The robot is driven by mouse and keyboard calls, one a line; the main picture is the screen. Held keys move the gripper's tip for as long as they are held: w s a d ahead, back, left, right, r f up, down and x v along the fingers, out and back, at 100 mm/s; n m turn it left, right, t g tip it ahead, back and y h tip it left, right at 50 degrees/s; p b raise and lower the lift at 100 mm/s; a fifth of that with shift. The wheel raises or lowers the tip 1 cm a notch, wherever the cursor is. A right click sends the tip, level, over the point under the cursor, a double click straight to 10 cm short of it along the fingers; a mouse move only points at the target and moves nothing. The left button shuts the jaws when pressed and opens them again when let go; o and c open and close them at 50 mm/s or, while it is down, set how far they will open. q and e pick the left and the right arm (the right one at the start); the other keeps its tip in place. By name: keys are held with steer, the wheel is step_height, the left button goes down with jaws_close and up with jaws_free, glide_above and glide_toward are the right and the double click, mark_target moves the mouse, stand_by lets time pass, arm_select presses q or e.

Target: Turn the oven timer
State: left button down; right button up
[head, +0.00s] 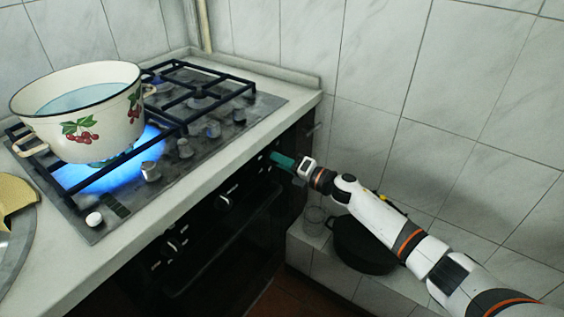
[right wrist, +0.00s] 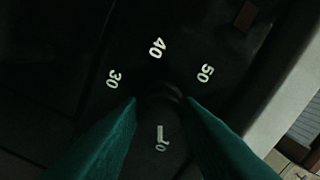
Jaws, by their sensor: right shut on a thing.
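The oven timer (right wrist: 162,92) is a dark round knob on the black oven front, with white numbers 30, 40 and 50 around it in the right wrist view. A further white mark, perhaps 10, shows below it between the fingers. My right gripper (right wrist: 160,108) has its green fingers on both sides of the knob, shut on it. In the head view my right gripper (head: 274,157) is at the right end of the oven's control panel and hides the timer there. My left gripper is not in view.
An enamel pot (head: 85,112) with cherries, holding liquid, stands over a blue flame on the gas hob (head: 262,104). Oven knobs (head: 228,200) line the panel. The tiled wall is close on the right.

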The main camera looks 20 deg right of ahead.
steer(key=o, duration=1)
steer(key=shift+d, duration=0.1)
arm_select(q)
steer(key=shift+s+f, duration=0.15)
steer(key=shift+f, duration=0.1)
arm_select(e)
steer(key=v, duration=1.2)
